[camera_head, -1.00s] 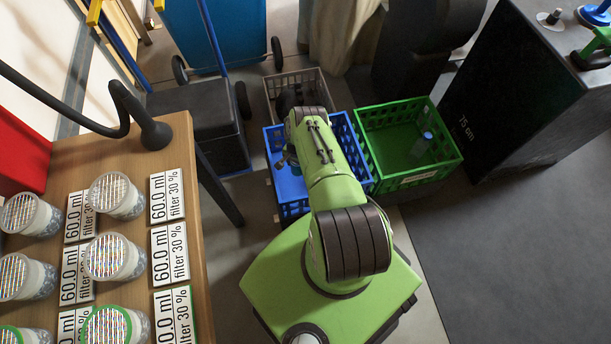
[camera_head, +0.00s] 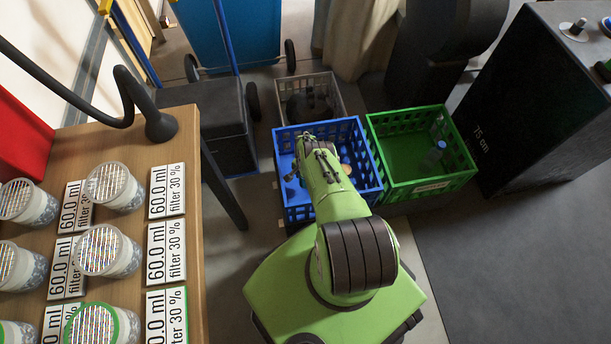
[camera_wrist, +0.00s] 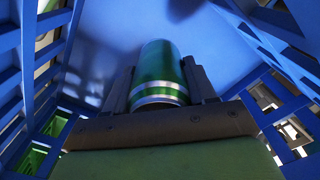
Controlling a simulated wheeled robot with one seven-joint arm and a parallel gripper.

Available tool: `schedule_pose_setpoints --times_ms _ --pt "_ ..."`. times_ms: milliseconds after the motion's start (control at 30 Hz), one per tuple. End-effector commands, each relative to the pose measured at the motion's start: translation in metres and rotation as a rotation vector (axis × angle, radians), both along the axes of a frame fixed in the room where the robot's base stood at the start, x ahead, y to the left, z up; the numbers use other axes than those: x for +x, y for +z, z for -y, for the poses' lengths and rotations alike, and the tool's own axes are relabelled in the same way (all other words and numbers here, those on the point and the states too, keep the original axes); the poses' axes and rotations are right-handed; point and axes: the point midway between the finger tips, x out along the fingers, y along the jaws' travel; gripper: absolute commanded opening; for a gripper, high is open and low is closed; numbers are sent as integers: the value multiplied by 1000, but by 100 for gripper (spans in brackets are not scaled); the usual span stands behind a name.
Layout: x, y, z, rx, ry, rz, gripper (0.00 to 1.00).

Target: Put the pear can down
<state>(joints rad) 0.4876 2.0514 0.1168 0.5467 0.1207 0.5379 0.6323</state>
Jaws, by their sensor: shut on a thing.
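The pear can (camera_wrist: 160,72) is a green can with silver bands, seen in the wrist view. My gripper (camera_wrist: 161,88) is shut on it, one finger on each side. The can is inside the blue crate (camera_head: 372,163), whose slatted walls also surround it in the wrist view (camera_wrist: 287,50). The can points toward the crate's smooth blue floor (camera_wrist: 105,40). I cannot tell whether it touches the floor. In the head view my arm hides the can and most of my gripper.
A green crate (camera_head: 463,157) with a small bottle (camera_head: 434,155) stands right of the blue one. A grey crate (camera_head: 333,84) with dark contents is behind. A wooden table (camera_head: 187,215) with several lidded cups is at left. A black box (camera_head: 535,105) is at right.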

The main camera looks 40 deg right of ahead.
Motion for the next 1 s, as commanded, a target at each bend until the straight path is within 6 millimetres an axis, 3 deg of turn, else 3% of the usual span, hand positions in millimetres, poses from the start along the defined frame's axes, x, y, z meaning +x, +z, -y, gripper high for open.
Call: schedule_pose_setpoints --times_ms 67,100,233,567,733,800,1000 --pt "1 0 0 -1 0 1 21" --pt "1 0 0 -1 0 1 60" --pt "0 0 0 0 0 1 80" --pt "1 2 0 0 0 1 81" --pt "1 15 0 1 0 0 81" --pt "1 42 1 0 -1 0 81" --pt "1 99 1 -1 0 1 81"
